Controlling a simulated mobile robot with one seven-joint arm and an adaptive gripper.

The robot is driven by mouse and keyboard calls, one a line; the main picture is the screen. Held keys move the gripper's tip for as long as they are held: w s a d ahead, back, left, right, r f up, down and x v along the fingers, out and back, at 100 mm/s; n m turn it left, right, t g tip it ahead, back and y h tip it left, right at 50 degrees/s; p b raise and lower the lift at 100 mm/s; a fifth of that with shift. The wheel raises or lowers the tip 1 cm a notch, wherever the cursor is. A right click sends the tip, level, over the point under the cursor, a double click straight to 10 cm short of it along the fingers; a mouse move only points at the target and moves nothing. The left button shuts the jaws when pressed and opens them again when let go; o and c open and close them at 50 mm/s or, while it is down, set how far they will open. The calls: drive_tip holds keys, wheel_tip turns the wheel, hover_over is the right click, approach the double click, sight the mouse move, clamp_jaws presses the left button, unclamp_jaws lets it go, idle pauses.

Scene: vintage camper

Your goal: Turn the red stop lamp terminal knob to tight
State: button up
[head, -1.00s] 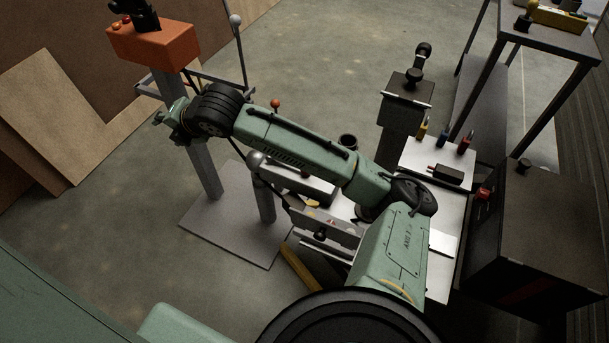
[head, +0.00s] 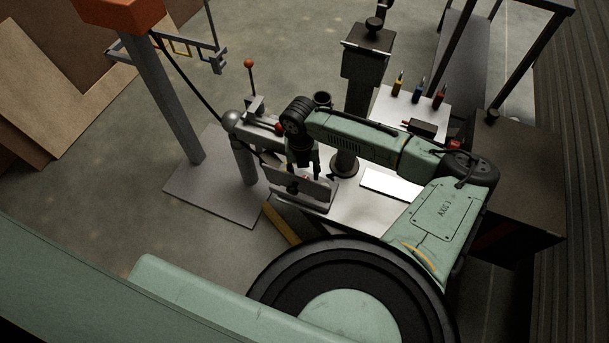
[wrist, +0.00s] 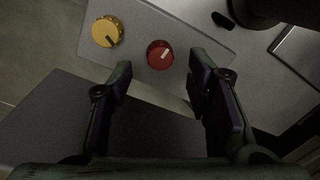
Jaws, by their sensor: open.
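The red knob (wrist: 160,54) shows in the wrist view on a grey panel (wrist: 190,22), with a pale pointer mark on its top. A yellow knob (wrist: 107,32) with a dark mark sits to its left on the same panel. My gripper (wrist: 162,78) is open and empty. Its two fingers are spread at left and right, with the red knob just beyond the tips, nearer the right finger. In the head view my gripper (head: 303,178) points down over the bench, and my arm hides the knobs there. I cannot read any tight marking.
A grey post with a round head (head: 232,118) and a red-tipped lever (head: 249,64) stand left of my gripper. A dark pedestal (head: 368,60) and several screwdrivers (head: 419,92) are behind. A dark cabinet (head: 515,170) is at the right.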

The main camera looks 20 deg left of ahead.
drive_tip(key=shift+f, duration=2.15)
drive_tip(key=shift+c, duration=0.2)
clamp_jaws()
